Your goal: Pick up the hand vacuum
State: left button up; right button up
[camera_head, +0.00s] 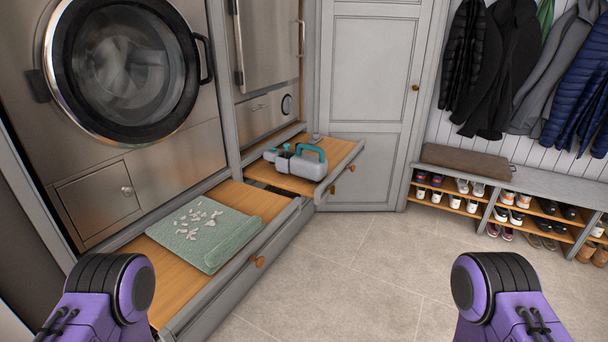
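The hand vacuum (300,164) is grey with a teal handle. It lies on the wooden surface of the far pull-out shelf (345,163), below the steel appliance. My two purple arms show at the bottom left and bottom right corners, well short of the vacuum. Neither gripper is visible in the head view, so I cannot see their fingers.
A nearer pull-out shelf (247,267) holds a green folded mat (222,232) with several pale scraps (199,219) on it. A washer (122,68) stands behind. A shoe bench (562,184) and hanging coats (497,65) are at right. The tiled floor (385,265) is clear.

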aim_at(314, 168)
jog(key=z, duration=1)
jog(key=i, duration=1.9)
jog(key=u, duration=0.95)
